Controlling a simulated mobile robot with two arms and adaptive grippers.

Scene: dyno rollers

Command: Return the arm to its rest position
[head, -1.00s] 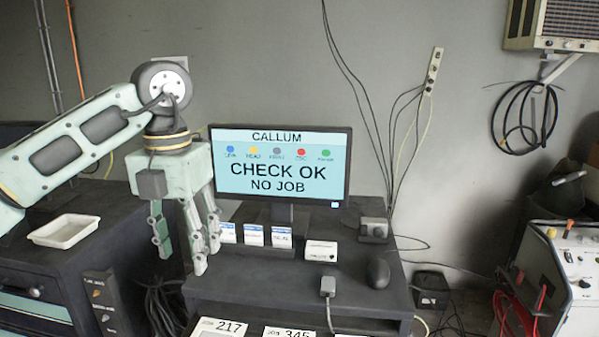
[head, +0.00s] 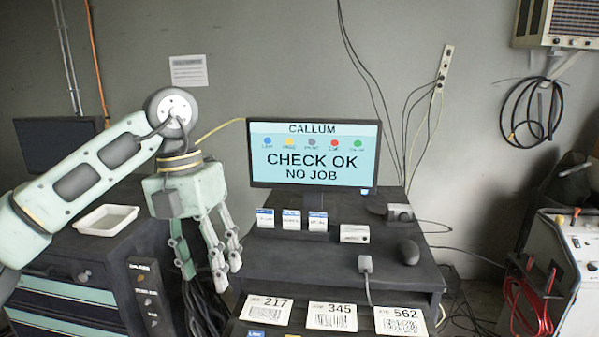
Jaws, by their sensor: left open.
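My left arm comes in from the left, pale green with dark pads. Its left gripper (head: 205,262) points down with its fingers apart and nothing between them. It hangs in front of the gap between the dark drawer cabinet and the monitor desk, left of the monitor. My right gripper is not in view.
A monitor (head: 314,158) reads "CHECK OK, NO JOB" on a dark desk (head: 300,262). A white tray (head: 106,220) sits on the cabinet at left. Job cards, including 345 (head: 330,313), lie in front. A mouse (head: 408,251) is at the desk's right. A machine with red cables (head: 570,262) stands far right.

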